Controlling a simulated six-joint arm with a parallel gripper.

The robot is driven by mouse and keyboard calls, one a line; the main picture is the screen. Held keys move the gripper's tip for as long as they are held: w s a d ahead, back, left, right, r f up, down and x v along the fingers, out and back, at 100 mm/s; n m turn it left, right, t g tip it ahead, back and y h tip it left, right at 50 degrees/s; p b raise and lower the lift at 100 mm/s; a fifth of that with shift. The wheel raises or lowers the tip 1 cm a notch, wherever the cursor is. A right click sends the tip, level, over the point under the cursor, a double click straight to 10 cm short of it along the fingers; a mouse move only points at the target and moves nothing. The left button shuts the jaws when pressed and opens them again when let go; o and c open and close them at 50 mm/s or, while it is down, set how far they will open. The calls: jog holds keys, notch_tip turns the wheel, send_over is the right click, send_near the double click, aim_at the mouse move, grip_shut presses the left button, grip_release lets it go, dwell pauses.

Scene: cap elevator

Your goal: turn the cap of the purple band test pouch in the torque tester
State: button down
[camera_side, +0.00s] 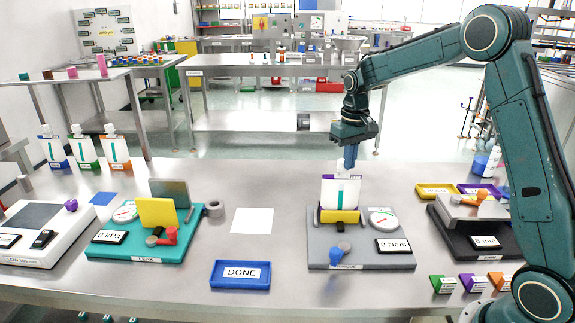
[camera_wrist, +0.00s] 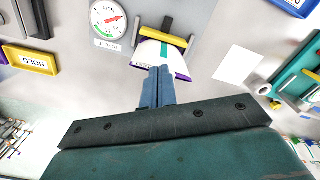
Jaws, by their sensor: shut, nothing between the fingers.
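The test pouch (camera_side: 341,191) is white with a teal stripe and a purple band. It stands upright in the grey torque tester (camera_side: 361,252), behind a yellow clamp bar. My gripper (camera_side: 350,167), with blue fingers, points down directly over the top of the pouch. The fingers are shut together with nothing between them. A whitish spout or cap shows partly behind the fingertips; I cannot tell if they touch it. In the wrist view the closed fingers (camera_wrist: 158,70) overlap the pouch's top (camera_wrist: 172,58) and hide its cap. The tester's display reads 0 and its round dial (camera_side: 383,219) stands beside the pouch.
A teal leak tester (camera_side: 145,250) and a blue DONE tray (camera_side: 240,274) are to the left. A dark measuring station (camera_side: 480,235) and a yellow HOLD tray (camera_side: 434,191) are to the right. Three pouches stand at the far left. The white sheet (camera_side: 252,221) is bare.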

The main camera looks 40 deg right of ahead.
notch_tip(320, 180, up, 6)
dwell(1.0)
jog(key=shift+s+d+r, duration=0.1)
jog(key=shift+s+r, duration=0.2)
jog(key=shift+r, duration=0.15)
jog(key=shift+f, duration=0.15)
notch_tip(320, 180, down, 7)
dwell(0.7)
